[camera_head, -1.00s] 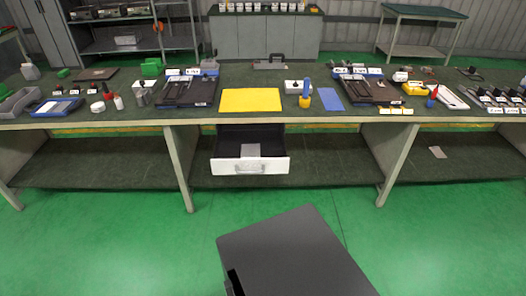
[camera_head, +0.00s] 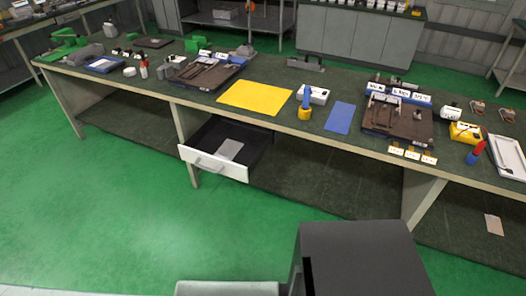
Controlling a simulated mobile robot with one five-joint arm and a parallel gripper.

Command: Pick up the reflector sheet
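No sheet is labelled, so I cannot tell for certain which is the reflector sheet. A small light grey sheet (camera_head: 230,149) lies flat in the open drawer (camera_head: 213,165) under the workbench. Another small pale sheet (camera_head: 494,225) lies on the lower shelf at the far right. A yellow sheet (camera_head: 254,97) and a smaller blue sheet (camera_head: 340,117) lie flat on the bench top. My gripper is not in view; only dark and light grey parts of my own body show at the bottom edge.
The workbench (camera_head: 300,128) runs across the view, with its drawer pulled out toward me. A blue and yellow tool (camera_head: 305,104) stands between the yellow and blue sheets. Tool trays (camera_head: 400,122) sit on the bench top. The green floor (camera_head: 110,210) before the bench is clear.

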